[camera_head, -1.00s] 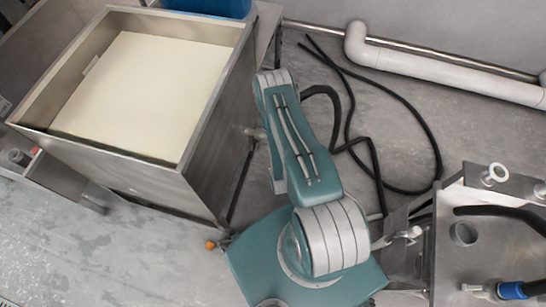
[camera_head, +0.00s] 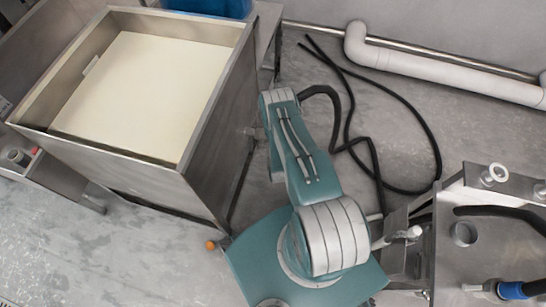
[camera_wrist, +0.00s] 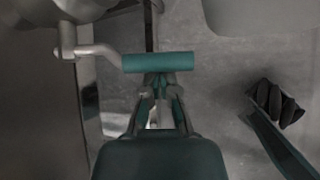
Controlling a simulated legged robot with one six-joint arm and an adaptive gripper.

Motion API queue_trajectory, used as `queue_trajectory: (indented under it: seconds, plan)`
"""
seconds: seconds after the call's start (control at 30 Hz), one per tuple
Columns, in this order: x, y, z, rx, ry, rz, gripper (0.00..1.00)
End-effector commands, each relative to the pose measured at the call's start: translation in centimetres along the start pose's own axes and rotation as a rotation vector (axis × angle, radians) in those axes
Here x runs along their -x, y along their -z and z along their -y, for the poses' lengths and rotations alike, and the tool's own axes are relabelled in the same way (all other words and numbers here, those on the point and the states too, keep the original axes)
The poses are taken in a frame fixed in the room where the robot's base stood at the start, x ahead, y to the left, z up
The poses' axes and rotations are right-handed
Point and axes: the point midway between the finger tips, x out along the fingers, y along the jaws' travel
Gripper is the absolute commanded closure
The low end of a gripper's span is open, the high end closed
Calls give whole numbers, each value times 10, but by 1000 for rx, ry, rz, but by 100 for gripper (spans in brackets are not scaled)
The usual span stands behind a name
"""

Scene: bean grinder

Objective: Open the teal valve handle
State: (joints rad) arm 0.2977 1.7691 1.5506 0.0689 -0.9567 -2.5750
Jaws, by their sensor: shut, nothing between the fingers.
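The teal valve handle (camera_wrist: 158,62) is a short horizontal cylinder in the upper middle of the wrist view. A bent metal crank (camera_wrist: 96,50) joins its left end to a metal pivot (camera_wrist: 67,44) at the upper left. My gripper (camera_wrist: 159,80) points up the picture, its fingertips right at the handle's lower edge. The fingers are shut with nothing held between them. Whether the tips touch the handle or lie just under it, I cannot tell. In the head view, my arm hides the gripper, and I cannot make out the handle there.
A steel bin (camera_head: 196,175) with a pale filling stands left of my arm. Black hose (camera_head: 432,135) lies on the floor to the right, below a white pipe (camera_head: 440,70). A steel machine (camera_head: 490,245) stands at the lower right. Grey floor shows at the lower left.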

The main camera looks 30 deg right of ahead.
Motion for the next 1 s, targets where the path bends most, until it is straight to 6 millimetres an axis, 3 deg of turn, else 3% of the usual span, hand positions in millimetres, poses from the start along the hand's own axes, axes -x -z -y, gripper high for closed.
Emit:
queue_trajectory:
  seconds: [0.33, 0.67, 1.0]
  plan:
    - [0, -1, -1, 0, 0, 0, 100]
    - [20, -18, -6, -1, 0, 2, 100]
    - [20, -20, -7, -1, -2, 4, 100]
